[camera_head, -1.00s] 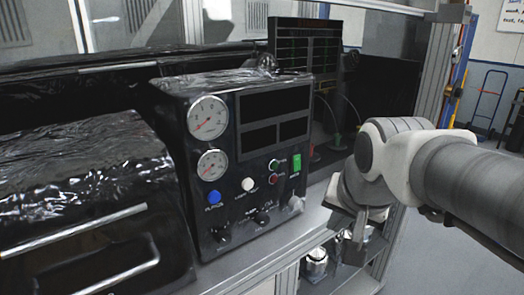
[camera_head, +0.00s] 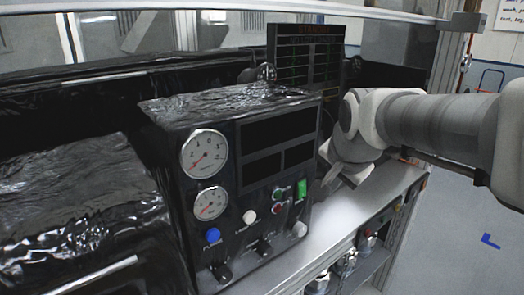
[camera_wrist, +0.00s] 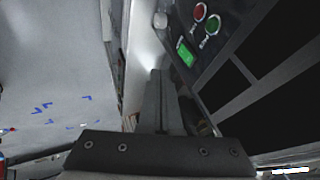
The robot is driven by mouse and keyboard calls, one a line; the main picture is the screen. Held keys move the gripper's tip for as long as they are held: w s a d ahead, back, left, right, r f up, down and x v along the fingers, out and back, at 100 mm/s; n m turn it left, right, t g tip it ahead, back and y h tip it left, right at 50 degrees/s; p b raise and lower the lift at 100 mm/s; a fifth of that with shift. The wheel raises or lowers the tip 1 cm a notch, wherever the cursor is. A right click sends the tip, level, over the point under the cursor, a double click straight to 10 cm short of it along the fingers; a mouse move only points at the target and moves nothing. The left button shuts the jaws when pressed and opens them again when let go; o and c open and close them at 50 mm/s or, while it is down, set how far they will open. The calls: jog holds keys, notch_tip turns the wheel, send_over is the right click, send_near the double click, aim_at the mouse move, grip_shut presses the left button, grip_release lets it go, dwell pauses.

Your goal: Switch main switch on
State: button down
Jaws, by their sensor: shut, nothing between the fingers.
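The control box (camera_head: 225,150) has a black front panel. A lit green switch (camera_head: 302,188) sits at its lower right, and it also shows in the wrist view (camera_wrist: 186,54). I take it as the main switch, but its label is not readable. My gripper (camera_head: 328,181) is just right of the box's right edge, near the green switch. In the wrist view my gripper (camera_wrist: 160,74) is shut and empty, its tips below the switch in the picture. I cannot tell whether the tips touch anything.
Left of the green switch are a green button (camera_head: 281,194), a red button (camera_head: 277,210) and a white button (camera_head: 249,217). A blue button (camera_head: 213,235) and two gauges (camera_head: 204,154) are further left. The bench shelf (camera_head: 375,195) is clear right of the box.

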aim_at(302, 189)
jog(key=w+a+f+p, duration=0.1)
jog(key=w+a+f, duration=0.1)
jog(key=w+f, duration=0.6)
jog(key=shift+w+f, duration=0.35)
jog(key=shift+w, duration=0.1)
dwell(0.3)
jog(key=shift+w+a+b, duration=0.15)
jog(key=shift+w+b, duration=0.05)
jog(key=shift+b, duration=0.15)
